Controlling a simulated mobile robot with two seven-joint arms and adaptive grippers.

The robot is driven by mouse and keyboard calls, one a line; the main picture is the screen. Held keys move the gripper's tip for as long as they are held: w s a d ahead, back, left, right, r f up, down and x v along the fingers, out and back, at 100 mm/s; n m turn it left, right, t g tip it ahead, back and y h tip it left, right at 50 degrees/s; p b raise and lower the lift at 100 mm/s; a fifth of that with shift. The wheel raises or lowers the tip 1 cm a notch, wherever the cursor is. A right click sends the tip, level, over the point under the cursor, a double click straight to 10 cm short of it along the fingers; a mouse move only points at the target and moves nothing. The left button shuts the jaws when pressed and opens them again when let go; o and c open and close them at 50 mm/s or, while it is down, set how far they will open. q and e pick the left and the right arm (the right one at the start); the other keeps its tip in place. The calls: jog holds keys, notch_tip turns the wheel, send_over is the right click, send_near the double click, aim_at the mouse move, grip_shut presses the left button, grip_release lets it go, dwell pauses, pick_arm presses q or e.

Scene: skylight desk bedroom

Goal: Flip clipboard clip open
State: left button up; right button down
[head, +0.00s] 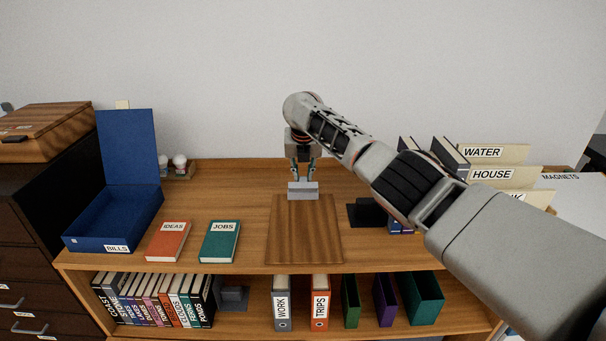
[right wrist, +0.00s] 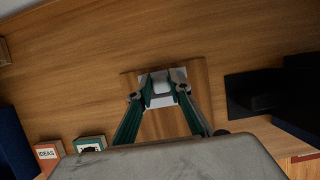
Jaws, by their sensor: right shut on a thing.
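The brown wooden clipboard (head: 305,232) lies flat on the desk top, its long side running away from me. Its light grey metal clip (head: 303,193) is at the far end and also shows in the right wrist view (right wrist: 182,75). My right gripper (head: 303,179) points down at the clip and is shut on part of it. In the right wrist view its two green-sided fingers (right wrist: 162,88) reach the clip from both sides. The exact clip angle is hard to tell. My left gripper is not in view.
A red IDEAS book (head: 167,240), a green JOBS book (head: 219,241) and an open blue BILLS box (head: 85,232) are at the left. A black stand (head: 366,213) and labelled files (head: 492,174) are at the right. Desk left of the clip is clear.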

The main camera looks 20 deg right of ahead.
jog(key=c, duration=1.8)
grip_release()
jog(key=shift+c, duration=0.2)
jog(key=v, duration=1.2)
jog(key=shift+f, duration=0.1)
